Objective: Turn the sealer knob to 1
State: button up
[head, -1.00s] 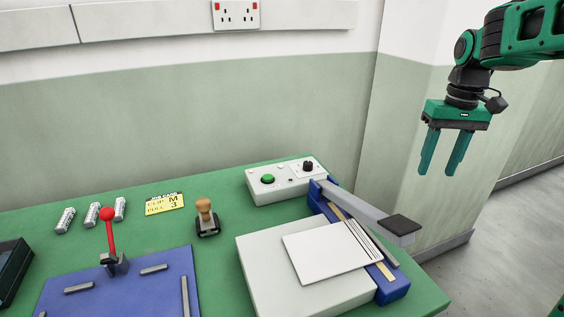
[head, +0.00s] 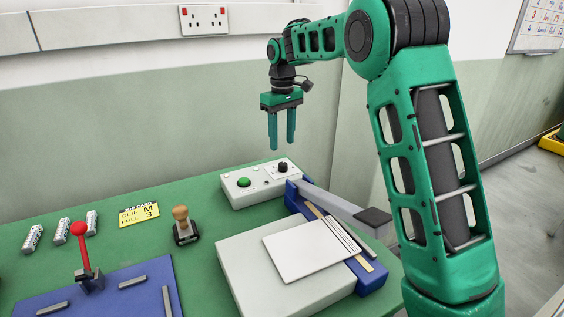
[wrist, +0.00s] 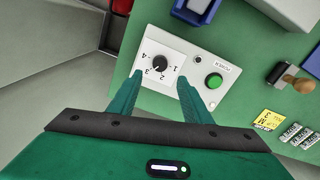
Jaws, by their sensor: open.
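The sealer knob (head: 283,167) is a small black dial on the right part of a white control box (head: 238,195) at the back of the green table. In the wrist view the knob (wrist: 160,63) sits on a white plate marked 1 to 4; I cannot clearly read which number its pointer faces. My gripper (head: 281,146) is open and empty, with green fingers pointing down. It hangs above the box, apart from the knob. In the wrist view the fingers lie on either side of the dial plate.
A green button (head: 244,182) is beside the knob. A blue sealer with a grey lever arm (head: 338,208) stands just in front of the box. A wooden-handled stamp (head: 181,222) and a red-knobbed lever (head: 80,235) are farther left. The wall is close behind.

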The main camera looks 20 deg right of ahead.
aim_at(283, 163)
notch_tip(283, 163, down, 8)
jog(key=shift+d+f, duration=0.1)
jog(key=shift+f, duration=0.1)
jog(key=shift+c, duration=0.4)
